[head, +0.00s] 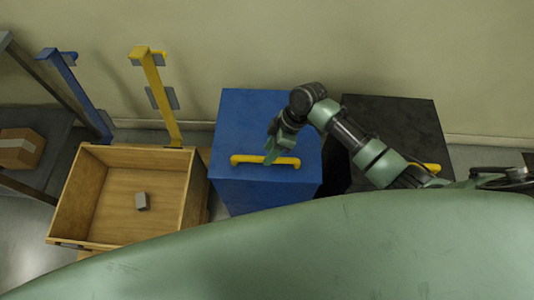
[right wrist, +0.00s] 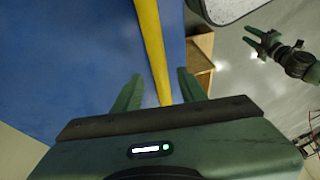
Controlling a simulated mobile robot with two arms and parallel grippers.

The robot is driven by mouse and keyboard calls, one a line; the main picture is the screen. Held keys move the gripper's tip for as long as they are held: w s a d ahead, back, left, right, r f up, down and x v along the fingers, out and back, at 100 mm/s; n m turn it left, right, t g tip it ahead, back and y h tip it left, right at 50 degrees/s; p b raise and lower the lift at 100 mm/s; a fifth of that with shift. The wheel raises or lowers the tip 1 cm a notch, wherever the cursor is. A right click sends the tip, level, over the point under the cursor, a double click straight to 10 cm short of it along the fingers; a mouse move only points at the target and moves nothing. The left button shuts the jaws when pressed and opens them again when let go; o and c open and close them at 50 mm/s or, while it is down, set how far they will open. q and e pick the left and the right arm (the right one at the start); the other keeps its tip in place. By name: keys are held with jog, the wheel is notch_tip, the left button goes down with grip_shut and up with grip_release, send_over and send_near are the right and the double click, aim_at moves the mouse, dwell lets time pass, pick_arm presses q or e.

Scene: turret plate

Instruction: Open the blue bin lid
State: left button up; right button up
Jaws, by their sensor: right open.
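The blue bin (head: 270,200) stands against the wall with its lid (head: 245,115) closed. A yellow bar handle (head: 245,159) runs across the lid near its front edge. My right gripper (head: 271,158) is down at the handle. In the right wrist view the handle (right wrist: 148,30) passes between the two spread fingers of my right gripper (right wrist: 160,75), with gaps on both sides. The blue lid surface (right wrist: 70,60) fills the left of that view. My left gripper (right wrist: 250,36) shows there at the upper right, its fingers apart and empty, away from the bin.
A black bin (head: 405,115) with a yellow handle stands right of the blue one, partly behind my right arm. A cardboard box (head: 20,148) sits on a dark shelf farther left.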

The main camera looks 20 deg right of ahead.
jog(key=shift+x, duration=1.05)
grip_shut()
dwell(0.7)
